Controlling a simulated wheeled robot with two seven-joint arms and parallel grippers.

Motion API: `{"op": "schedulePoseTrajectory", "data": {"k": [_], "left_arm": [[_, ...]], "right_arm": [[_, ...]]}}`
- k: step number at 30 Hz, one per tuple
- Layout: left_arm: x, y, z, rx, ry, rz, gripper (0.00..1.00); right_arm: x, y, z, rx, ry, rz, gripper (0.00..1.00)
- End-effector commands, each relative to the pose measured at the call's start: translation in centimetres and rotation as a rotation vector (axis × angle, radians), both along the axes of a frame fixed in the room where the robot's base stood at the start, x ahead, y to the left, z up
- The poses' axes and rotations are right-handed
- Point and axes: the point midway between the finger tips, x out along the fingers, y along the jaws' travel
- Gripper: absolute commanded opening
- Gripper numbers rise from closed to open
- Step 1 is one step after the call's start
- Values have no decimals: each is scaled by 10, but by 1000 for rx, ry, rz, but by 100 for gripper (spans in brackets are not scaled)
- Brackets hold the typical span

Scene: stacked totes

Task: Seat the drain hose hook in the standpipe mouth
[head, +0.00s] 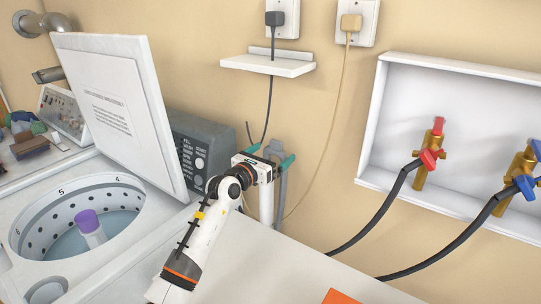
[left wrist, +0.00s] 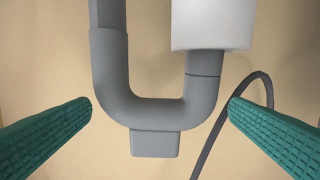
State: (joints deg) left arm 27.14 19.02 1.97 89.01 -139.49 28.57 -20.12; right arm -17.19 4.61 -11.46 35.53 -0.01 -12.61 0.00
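The grey drain hose hook (left wrist: 150,108) shows as a U-bend in the left wrist view, with a small block on its bend. Its short leg meets the rim of the white standpipe (left wrist: 212,22) and appears to go into the mouth; the depth is hidden. In the head view, the hook (head: 275,146) arches above the standpipe (head: 266,206), partly behind my gripper. My left gripper (head: 271,156) is open, its teal fingers on either side of the hook, with visible gaps to it in the left wrist view (left wrist: 160,106). My right gripper is out of view.
The washer (head: 68,232) with its raised lid (head: 110,110) stands at left. A grey control box (head: 203,148) is beside the gripper. A thin cord (head: 267,110) hangs from an outlet close by. A recessed valve box (head: 372,140) with dark hoses is at right.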

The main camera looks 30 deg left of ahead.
Motion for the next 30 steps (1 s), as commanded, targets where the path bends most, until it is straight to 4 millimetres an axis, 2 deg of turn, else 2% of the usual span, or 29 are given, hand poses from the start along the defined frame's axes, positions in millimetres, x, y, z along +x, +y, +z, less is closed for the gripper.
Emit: {"op": "schedulePoseTrajectory", "data": {"k": [5,8,15,21,25,30], "left_arm": [[-6,1,-1,0,0,0,100],[-18,3,-2,0,1,0,100],[-69,10,-3,2,1,1,100],[-104,15,-2,0,1,0,100],[-115,17,-1,0,0,0,100],[-119,17,-1,0,0,0,100]], "right_arm": [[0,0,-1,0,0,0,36],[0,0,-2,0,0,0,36],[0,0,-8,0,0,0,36],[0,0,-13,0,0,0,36],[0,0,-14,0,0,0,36],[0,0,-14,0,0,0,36]]}}
